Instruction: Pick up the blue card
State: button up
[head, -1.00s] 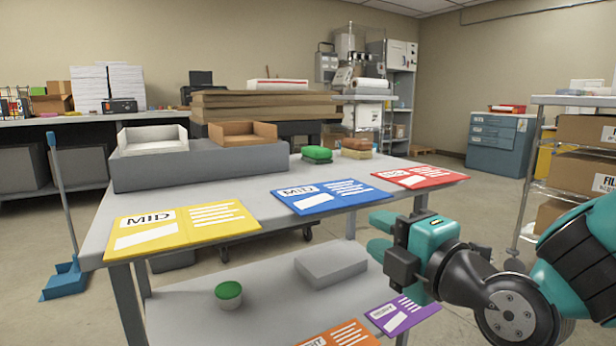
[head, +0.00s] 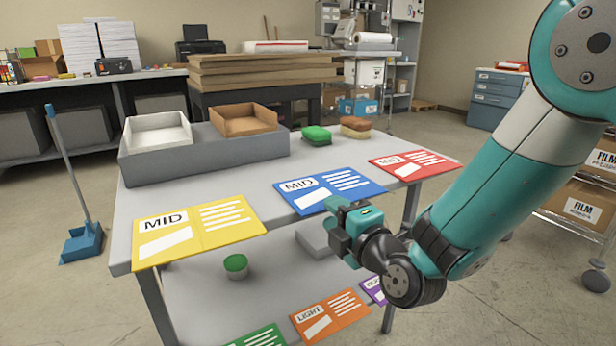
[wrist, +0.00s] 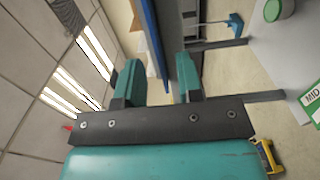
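The blue card (head: 322,190) with "MID" and white lines lies on the grey table top (head: 280,225), its front edge overhanging the table's front edge. My gripper (head: 336,218) is at that front edge, close to the card's near right part. In the wrist view the card shows edge-on as a blue strip (wrist: 150,35) in the gap between my two teal fingers (wrist: 158,75). The fingers are apart, with a visible gap beside the strip. I cannot tell whether either finger touches the card.
A yellow card (head: 198,230) lies to the left and a red card (head: 413,165) to the right. The lower shelf holds a green-lidded cup (head: 236,265) and more cards.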

aim_at(308, 194)
jog(key=shift+p+x, duration=0.6)
jog(key=shift+x, duration=0.5)
grip_shut()
jog(key=shift+r, duration=0.15)
